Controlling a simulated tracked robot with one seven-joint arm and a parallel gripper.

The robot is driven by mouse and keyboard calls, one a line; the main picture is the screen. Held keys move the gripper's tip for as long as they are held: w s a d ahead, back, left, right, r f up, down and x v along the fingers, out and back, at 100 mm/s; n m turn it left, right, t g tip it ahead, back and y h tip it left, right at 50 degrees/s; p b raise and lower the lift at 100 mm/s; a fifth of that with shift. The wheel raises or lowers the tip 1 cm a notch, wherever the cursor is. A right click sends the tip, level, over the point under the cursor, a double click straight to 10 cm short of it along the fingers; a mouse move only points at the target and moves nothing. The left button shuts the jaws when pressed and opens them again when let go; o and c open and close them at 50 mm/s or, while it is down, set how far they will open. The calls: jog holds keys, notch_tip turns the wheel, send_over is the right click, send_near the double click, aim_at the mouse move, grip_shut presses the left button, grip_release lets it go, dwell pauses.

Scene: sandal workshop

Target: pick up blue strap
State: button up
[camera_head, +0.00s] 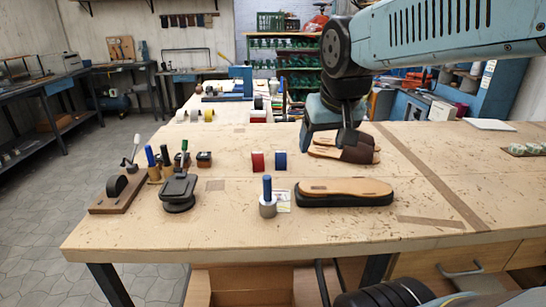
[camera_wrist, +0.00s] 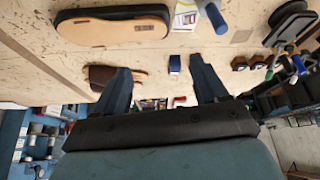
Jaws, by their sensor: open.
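The blue strap (camera_head: 279,160) is a small dark blue piece standing on the workbench, just right of a red strap (camera_head: 257,161). In the wrist view the blue strap (camera_wrist: 174,64) shows between my two fingers, nearer the right one. My gripper (camera_head: 326,147) is open and empty. In the head view it is right of the blue strap, in front of part of a pair of brown sandals (camera_head: 345,153). The open fingers also show in the wrist view (camera_wrist: 158,66). The gripper is apart from the strap.
A sandal sole on a black base (camera_head: 345,190) lies at the front, beside a blue-handled tool in a grey holder (camera_head: 267,205). A black stand (camera_head: 179,192) and several handled tools are at the left. The workbench (camera_head: 330,230) is bare along its front.

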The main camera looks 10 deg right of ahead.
jog(key=w+f+m, duration=0.1)
jog(key=w, duration=1.2)
jog(key=m+g, duration=0.1)
send_near(281, 152)
jog(key=shift+h, duration=0.3)
jog(key=x, duration=1)
jog(key=shift+w+a+f, duration=0.25)
jog(key=c, duration=0.9)
